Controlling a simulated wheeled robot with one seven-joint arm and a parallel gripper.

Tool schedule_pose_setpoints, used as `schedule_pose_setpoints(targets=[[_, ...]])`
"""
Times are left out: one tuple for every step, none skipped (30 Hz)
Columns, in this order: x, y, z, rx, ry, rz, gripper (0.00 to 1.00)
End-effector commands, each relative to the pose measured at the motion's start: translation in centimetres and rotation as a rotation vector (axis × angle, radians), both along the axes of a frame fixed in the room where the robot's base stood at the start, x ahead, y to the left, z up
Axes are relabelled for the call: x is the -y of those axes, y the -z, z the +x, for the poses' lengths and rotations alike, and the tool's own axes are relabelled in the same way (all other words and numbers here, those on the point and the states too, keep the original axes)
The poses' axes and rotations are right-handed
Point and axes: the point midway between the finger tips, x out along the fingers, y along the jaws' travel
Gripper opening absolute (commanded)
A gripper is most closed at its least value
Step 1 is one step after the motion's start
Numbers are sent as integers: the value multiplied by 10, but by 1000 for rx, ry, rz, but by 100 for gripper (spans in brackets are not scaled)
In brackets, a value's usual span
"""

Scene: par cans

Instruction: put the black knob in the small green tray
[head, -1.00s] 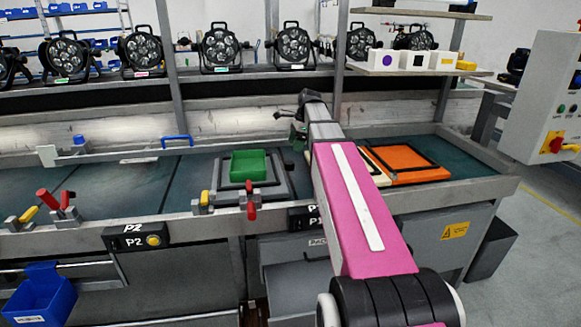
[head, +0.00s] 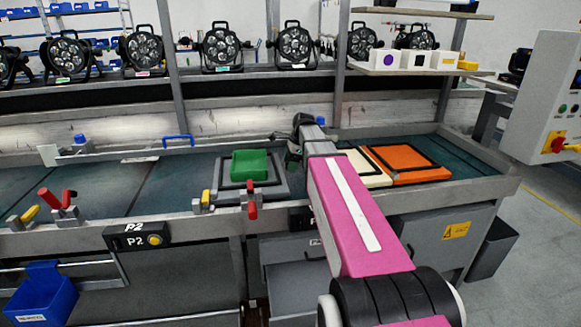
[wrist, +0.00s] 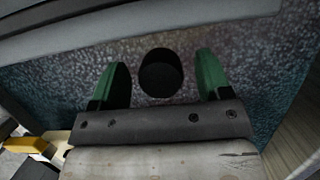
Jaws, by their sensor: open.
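The black knob (wrist: 161,71) shows in the wrist view as a dark round cylinder on the speckled blue-green bench surface. It lies between the two green fingers of my gripper (wrist: 161,82), with a gap on either side. My gripper is open, and its fingertips appear apart from the knob. In the head view my gripper (head: 296,152) is partly hidden by my arm, and I cannot make out the knob there. The small green tray (head: 250,165) stands on a grey plate to the left of my gripper. I see nothing inside the tray.
A cream panel (head: 368,177) and an orange panel (head: 408,164) lie to the right of my arm. Red-handled clamps (head: 251,203) stand along the bench's front rail. A shelf with several par cans (head: 221,46) runs behind. The bench's left part is mostly clear.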

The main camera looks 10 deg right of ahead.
Motion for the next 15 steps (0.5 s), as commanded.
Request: schedule_pose_setpoints(targets=[[0,0,0,0,0,0,71],[0,0,0,0,0,0,71],[0,0,0,0,0,0,61],[0,0,0,0,0,0,51],[0,0,0,0,0,0,42],[0,-1,0,0,0,0,29],[0,-1,0,0,0,0,20],[0,-1,0,0,0,0,20],[0,-1,0,0,0,0,20],[0,-1,0,0,0,0,20],[0,-1,0,0,0,0,20],[0,-1,0,0,0,0,16],[0,-1,0,0,0,0,16],[0,-1,0,0,0,0,16],[0,-1,0,0,0,0,16]])
